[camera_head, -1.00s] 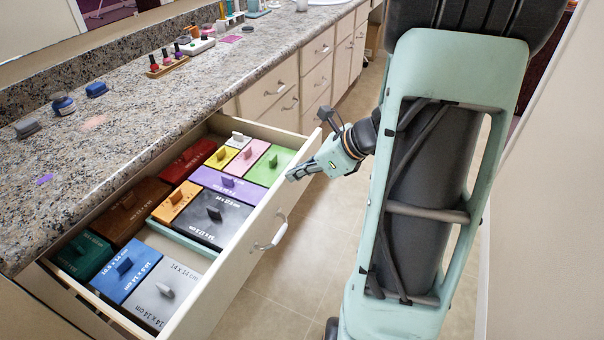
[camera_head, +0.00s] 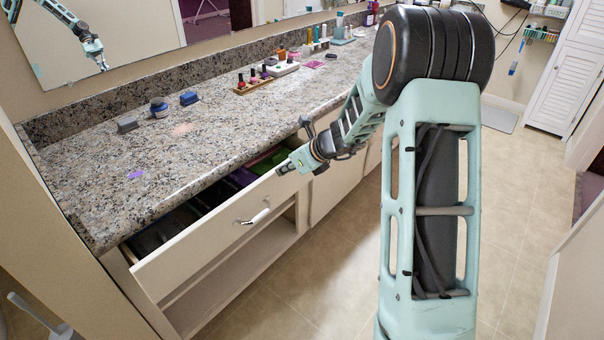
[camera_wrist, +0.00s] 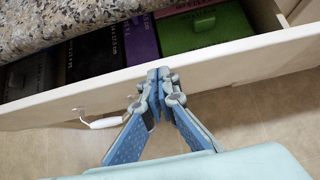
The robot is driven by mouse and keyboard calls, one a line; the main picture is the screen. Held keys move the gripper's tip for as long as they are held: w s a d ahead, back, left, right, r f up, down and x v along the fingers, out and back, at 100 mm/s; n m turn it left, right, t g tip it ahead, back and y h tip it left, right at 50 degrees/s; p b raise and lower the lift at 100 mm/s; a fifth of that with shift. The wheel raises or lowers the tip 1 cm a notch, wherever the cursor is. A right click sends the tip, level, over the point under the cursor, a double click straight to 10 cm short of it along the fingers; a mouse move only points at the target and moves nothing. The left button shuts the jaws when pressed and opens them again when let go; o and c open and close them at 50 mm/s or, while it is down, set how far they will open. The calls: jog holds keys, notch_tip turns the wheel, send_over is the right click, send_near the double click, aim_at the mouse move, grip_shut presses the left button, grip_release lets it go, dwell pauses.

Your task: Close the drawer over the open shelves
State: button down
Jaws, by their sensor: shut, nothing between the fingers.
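The drawer (camera_head: 203,246) over the open shelves is partly out from under the granite counter, with a white pull handle (camera_head: 257,217) on its front. Dark, purple and green lidded boxes show in the gap behind its front. In the wrist view, the drawer front (camera_wrist: 226,62) runs across the picture, with the handle (camera_wrist: 104,122) to the left of the fingers. My gripper (camera_head: 282,170) is shut and empty at the far end of the drawer front. In the wrist view, its fingertips (camera_wrist: 158,74) are at the front's outer face; I cannot tell if they touch.
The open shelves (camera_head: 243,268) lie below the drawer. On the granite counter (camera_head: 95,178) stand a nail polish rack (camera_head: 254,84) and several small containers. A mirror is behind. The tiled floor (camera_head: 325,265) before the cabinets is clear.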

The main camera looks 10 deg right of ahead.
aim_at(275, 168)
jog(key=shift+w+a+p, duration=0.25)
jog(key=shift+w+a, duration=0.35)
jog(key=shift+w, duration=0.15)
jog(key=shift+w+a+p, duration=0.2)
jog(key=shift+w+a, duration=0.35)
jog(key=shift+w, duration=0.2)
